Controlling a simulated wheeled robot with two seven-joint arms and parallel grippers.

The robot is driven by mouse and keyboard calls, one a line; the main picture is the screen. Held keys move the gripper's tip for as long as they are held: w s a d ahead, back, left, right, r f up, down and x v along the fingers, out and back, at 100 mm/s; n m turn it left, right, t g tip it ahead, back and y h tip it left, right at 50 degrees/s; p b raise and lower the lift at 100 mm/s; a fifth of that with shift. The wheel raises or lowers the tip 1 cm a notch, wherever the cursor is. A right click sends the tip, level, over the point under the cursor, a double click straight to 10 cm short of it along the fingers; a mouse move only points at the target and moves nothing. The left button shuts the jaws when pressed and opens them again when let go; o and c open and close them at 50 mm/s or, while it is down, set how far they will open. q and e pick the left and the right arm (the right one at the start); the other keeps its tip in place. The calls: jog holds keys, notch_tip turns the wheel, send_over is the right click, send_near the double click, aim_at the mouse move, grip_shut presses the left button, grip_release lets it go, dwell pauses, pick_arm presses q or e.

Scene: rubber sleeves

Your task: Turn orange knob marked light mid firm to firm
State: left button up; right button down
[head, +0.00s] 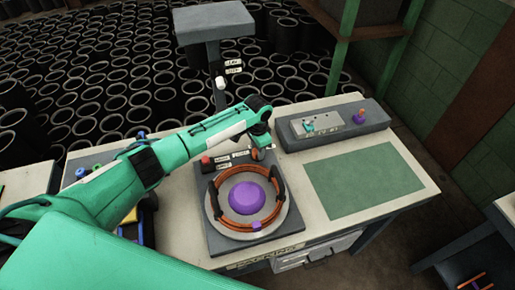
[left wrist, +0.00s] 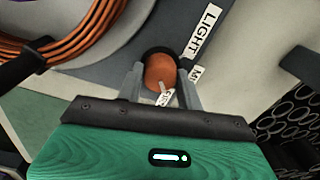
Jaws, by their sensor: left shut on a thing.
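The orange knob (head: 256,154) sits at the back right of a dark fixture on the bench. In the left wrist view the knob (left wrist: 158,68) lies between the two grey fingers of my left gripper (left wrist: 160,82), which is shut on it. The gripper (head: 259,147) covers part of the knob in the head view. A LIGHT label (left wrist: 201,31) and a partly covered label starting with M (left wrist: 196,73) lie beside the knob. A pale mark on the knob points toward a third label (left wrist: 168,98), mostly hidden by the gripper. My right gripper is not in view.
The fixture holds an orange cable ring (head: 213,205) around a purple dome (head: 247,197). A red button (head: 206,160) is left of the knob. A grey control box (head: 375,112) stands behind a clear green mat (head: 365,180). A lamp-like post (head: 215,55) rises behind.

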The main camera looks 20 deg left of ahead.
pick_arm(q)
jog(key=shift+w+r, duration=0.1)
jog(key=o, duration=1)
notch_tip(320, 180, up, 14)
jog(key=b, duration=0.3)
